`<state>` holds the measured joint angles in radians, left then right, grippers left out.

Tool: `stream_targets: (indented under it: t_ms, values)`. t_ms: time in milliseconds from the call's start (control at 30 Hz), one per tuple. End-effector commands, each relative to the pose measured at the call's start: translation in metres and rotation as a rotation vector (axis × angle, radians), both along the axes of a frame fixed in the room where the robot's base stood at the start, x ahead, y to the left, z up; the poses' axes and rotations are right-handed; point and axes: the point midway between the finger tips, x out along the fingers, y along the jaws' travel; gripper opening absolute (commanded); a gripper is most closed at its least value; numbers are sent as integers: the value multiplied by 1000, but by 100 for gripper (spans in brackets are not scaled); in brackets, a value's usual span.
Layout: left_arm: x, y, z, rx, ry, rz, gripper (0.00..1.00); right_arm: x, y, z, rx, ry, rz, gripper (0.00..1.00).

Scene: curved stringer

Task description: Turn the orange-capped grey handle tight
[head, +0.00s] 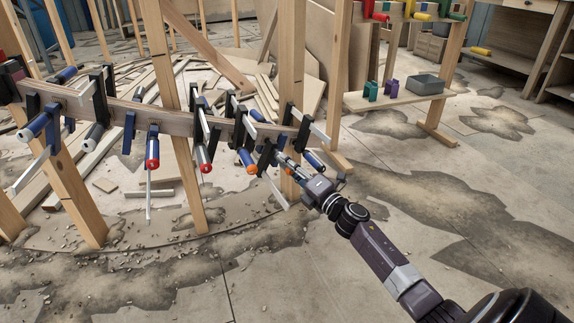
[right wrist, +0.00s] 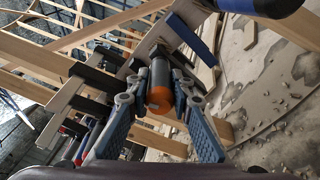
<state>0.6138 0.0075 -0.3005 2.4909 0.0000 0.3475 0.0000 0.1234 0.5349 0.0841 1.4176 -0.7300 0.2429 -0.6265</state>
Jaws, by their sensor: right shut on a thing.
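The orange-capped grey handle (right wrist: 160,82) shows in the right wrist view, its orange end facing the camera. My right gripper (head: 284,159) reaches the right part of the curved wooden stringer (head: 185,122) in the head view. In the wrist view its two fingers (right wrist: 160,90) are on either side of the handle and shut on it. In the head view the gripper and nearby clamps mostly hide this handle. My left gripper is not in view.
Several other clamps line the stringer, including a red-capped one (head: 152,150) and a blue one with an orange end (head: 247,161) just left of my gripper. Wooden posts (head: 291,70) stand close by. A shelf (head: 395,98) holds a grey bin (head: 425,84). The floor at right is open.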

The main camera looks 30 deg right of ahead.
Motion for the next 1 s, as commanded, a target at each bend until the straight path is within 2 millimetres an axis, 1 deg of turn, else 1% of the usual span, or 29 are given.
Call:
stream_targets:
  t_ms: [33, 167, 200, 467, 567, 667, 1000]
  values:
    - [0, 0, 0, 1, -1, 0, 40, 0, -1, 0, 4, 0, -3, 23]
    - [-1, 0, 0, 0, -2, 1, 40, 0, -1, 0, 2, 1, -2, 37]
    - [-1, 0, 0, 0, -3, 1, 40, 0, -1, 0, 2, 1, -2, 38]
    - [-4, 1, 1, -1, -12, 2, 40, -1, 0, 0, 1, 1, -1, 38]
    - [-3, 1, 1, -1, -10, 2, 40, -6, -1, -2, 0, 2, -1, 38]
    - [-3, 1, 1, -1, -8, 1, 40, -18, -1, -4, 0, 3, 0, 38]
    - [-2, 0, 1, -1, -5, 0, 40, -82, -6, -11, 2, 4, -1, 38]
